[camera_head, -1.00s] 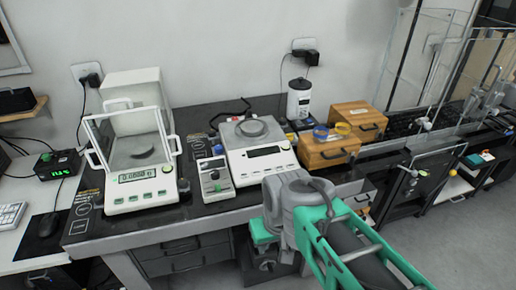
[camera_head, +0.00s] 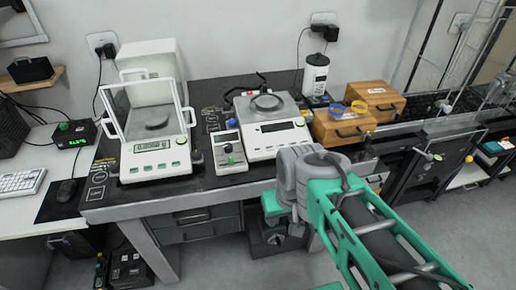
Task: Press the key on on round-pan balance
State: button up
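My gripper's fingers cannot be made out.
A balance with a glass draft shield (camera_head: 152,150) stands at the left. A small grey device with knobs (camera_head: 228,152) sits between the balances. Wooden boxes (camera_head: 343,127), a white bottle (camera_head: 315,76) and glass enclosures are at the right. A mouse (camera_head: 66,190) lies far left.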

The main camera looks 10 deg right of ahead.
jog(key=shift+c, duration=0.2)
grip_shut()
dwell(1.6)
